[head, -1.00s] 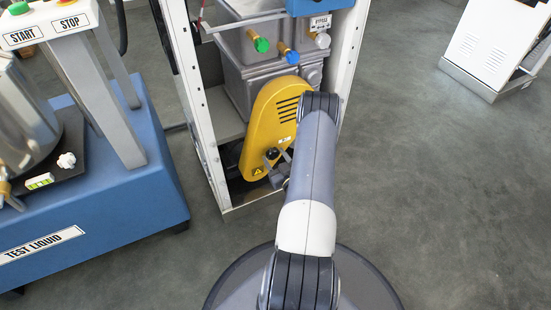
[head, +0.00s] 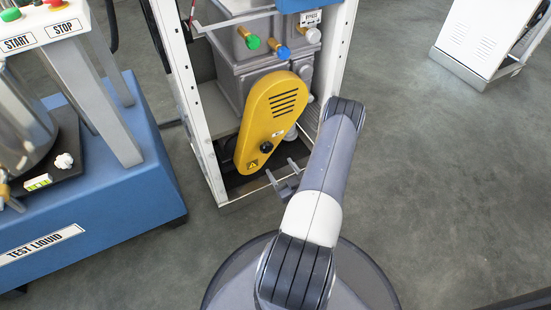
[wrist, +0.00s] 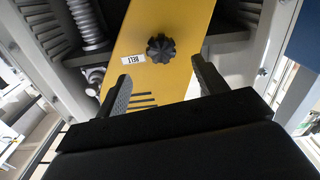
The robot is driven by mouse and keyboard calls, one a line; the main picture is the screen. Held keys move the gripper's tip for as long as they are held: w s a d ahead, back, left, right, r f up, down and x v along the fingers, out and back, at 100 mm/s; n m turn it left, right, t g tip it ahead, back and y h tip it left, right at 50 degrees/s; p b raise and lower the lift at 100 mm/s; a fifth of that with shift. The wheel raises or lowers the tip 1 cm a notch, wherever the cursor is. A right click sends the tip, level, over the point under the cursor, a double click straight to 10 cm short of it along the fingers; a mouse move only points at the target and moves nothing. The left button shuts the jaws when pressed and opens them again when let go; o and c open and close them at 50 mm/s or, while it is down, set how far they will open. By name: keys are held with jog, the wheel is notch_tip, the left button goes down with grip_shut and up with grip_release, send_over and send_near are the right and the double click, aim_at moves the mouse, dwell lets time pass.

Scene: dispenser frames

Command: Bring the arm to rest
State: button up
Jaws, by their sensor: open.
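My gripper (head: 283,176) is open and empty in the head view, in front of the lower part of the frame that holds the yellow cover (head: 276,110). It is below and right of the cover's black knob (head: 266,147), apart from it. In the wrist view my gripper's two fingers (wrist: 160,72) stand wide apart with nothing between them. The black knob (wrist: 161,48) shows beyond them on the yellow cover (wrist: 180,20), beside a BELT label (wrist: 133,59). My arm reaches forward from the bottom of the head view, bent at the elbow.
A white-posted frame (head: 205,150) holds grey machinery with green (head: 252,42), blue (head: 283,53) and brass-coloured valves. A blue TEST LIQUID bench (head: 120,200) stands at left. A white cabinet (head: 485,40) stands at the upper right. The floor (head: 430,170) to the right is clear.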

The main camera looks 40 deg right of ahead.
aim_at(268, 150)
jog(key=shift+v, duration=0.8)
jog(key=b+x, duration=0.3)
jog(key=x, duration=0.8)
jog(key=shift+a, duration=0.1)
jog(key=shift+s, duration=0.15)
